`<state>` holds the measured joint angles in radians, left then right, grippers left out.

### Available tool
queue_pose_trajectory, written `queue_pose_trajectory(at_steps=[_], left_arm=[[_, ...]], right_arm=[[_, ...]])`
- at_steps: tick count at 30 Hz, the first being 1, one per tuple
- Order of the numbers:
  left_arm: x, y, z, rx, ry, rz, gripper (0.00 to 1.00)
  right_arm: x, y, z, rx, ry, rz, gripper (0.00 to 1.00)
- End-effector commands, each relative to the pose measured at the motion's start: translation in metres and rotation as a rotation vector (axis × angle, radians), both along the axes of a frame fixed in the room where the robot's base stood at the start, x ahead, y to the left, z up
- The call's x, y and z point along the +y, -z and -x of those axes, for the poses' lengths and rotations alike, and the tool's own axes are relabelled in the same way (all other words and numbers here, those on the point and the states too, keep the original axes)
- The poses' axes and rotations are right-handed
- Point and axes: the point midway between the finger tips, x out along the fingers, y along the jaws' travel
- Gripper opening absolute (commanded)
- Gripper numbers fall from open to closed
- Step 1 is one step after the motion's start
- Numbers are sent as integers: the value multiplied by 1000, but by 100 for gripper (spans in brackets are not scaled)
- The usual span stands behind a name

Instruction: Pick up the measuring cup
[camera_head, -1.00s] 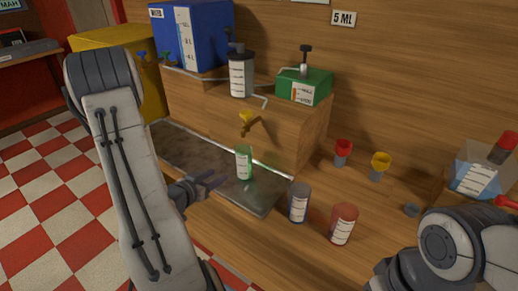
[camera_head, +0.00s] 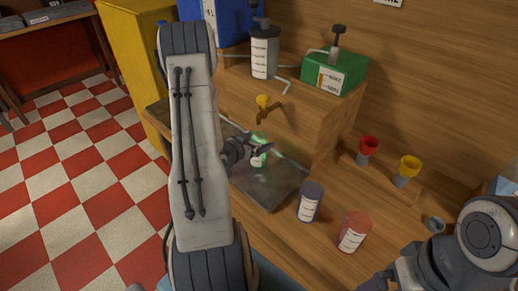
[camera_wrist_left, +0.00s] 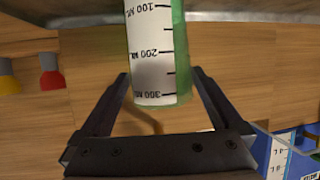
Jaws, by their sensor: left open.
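The measuring cup (camera_head: 260,157) is a green, see-through cup with a white scale. In the head view it stands on the dark metal tray (camera_head: 272,192) below the yellow-handled tap, partly hidden by my left gripper (camera_head: 262,150). In the left wrist view the cup (camera_wrist_left: 153,55) shows its 100, 200 and 300 ml marks. My left gripper is open, with its two fingers on either side of the cup's near end. I cannot tell whether either finger touches it. My right arm shows at the lower right, but its gripper fingers do not show.
A red funnel (camera_head: 367,148) and a yellow funnel (camera_head: 408,170) stand farther right. The yellow-handled tap (camera_head: 266,108) sticks out above the cup.

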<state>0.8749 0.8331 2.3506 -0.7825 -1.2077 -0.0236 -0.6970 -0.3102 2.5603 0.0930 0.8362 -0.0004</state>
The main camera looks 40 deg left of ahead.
Motion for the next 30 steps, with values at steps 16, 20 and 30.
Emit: queue_pose_trajectory(at_steps=[16, 20, 30], left_arm=[[0, 12, -30, 0, 3, 0, 77], [0, 11, -30, 0, 3, 0, 27], [1, 10, -30, -2, 4, -1, 10]], right_arm=[[0, -8, 0, 0, 0, 0, 100], [0, -8, 0, 0, 0, 0, 100], [0, -8, 0, 0, 0, 0, 100]])
